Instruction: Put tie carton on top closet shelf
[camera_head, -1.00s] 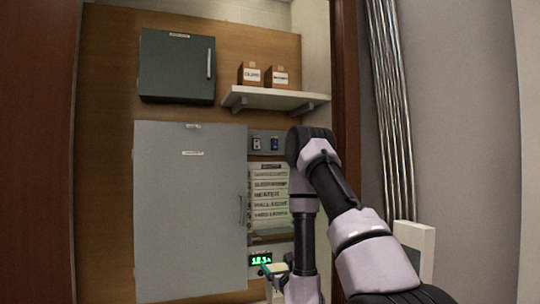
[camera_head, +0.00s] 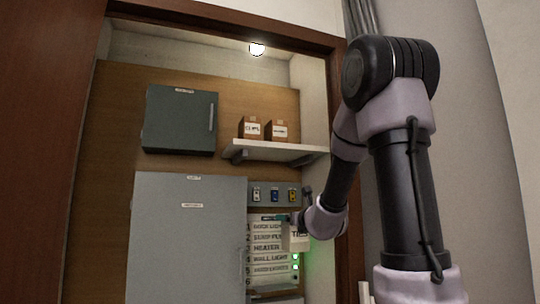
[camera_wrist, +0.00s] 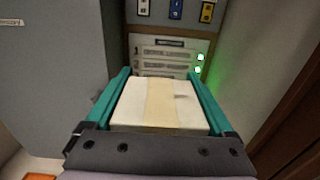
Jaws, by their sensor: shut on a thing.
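My gripper (camera_wrist: 160,104) is shut on a white carton with a tan tape strip (camera_wrist: 190,110), its teal fingers on both sides of it. In the head view the carton (camera_head: 299,240) shows at the end of my arm, with part of a label reading "TI", in front of the labelled breaker panel. The closet shelf (camera_head: 272,151) is a pale board on the right of the back wall, above the carton. Two brown cartons (camera_head: 250,129) (camera_head: 276,131) stand on its left and middle part. The shelf's right end looks bare.
A dark green box (camera_head: 180,120) hangs left of the shelf. A large grey cabinet door (camera_head: 187,240) fills the lower left. A strip with several coloured switches (camera_head: 274,195) sits under the shelf. The wooden door frame (camera_head: 335,75) bounds the right side. A lamp (camera_head: 257,48) glows above.

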